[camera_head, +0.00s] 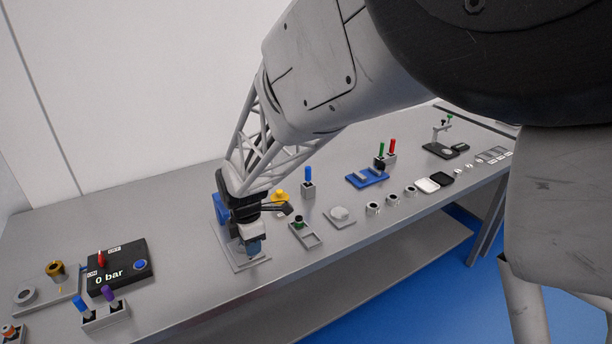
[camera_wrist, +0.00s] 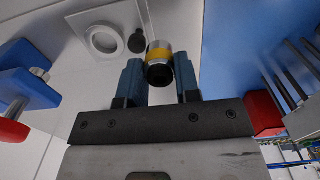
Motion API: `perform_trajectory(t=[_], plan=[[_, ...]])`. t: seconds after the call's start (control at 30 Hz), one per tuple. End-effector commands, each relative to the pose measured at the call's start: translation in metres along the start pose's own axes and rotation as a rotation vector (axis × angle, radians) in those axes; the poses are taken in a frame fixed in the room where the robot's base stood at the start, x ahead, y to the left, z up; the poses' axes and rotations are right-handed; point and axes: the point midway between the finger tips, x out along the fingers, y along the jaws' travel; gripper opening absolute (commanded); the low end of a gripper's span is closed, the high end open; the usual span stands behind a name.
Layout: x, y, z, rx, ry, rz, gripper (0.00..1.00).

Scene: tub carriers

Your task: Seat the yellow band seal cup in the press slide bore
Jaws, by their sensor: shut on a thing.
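The yellow band seal cup (camera_wrist: 158,50) is a short cylinder with a silver part, a yellow band and a dark open end. It sits between the two blue fingers of my gripper (camera_wrist: 159,72) in the wrist view, and the gripper is shut on it. In the head view, my gripper (camera_head: 253,248) is low over a grey base plate (camera_head: 233,258), in front of a blue upright part (camera_head: 220,206). The cup is not discernible there. A pale plate with a round ring (camera_wrist: 105,39) lies beyond the left finger. I cannot tell which part is the press slide bore.
A black box reading 0 bar (camera_head: 118,268) is to the left. A red-ended blue part (camera_wrist: 28,88) shows left in the wrist view.

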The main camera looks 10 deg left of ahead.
Motion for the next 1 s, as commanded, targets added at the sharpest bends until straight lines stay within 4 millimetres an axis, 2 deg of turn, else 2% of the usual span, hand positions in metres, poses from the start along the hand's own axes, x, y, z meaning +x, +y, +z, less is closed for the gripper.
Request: perform_trajectory(t=[0.3, 0.5, 0.7, 1.0], plan=[[0.005, 0.044, 0.002, 0.0, 0.0, 0.001, 0.03], [0.006, 0.066, 0.003, 0.0, 0.0, 0.0, 0.03], [0.007, 0.074, 0.003, 0.0, 0.0, 0.001, 0.03], [0.007, 0.074, 0.003, 0.0, 0.0, 0.001, 0.03]])
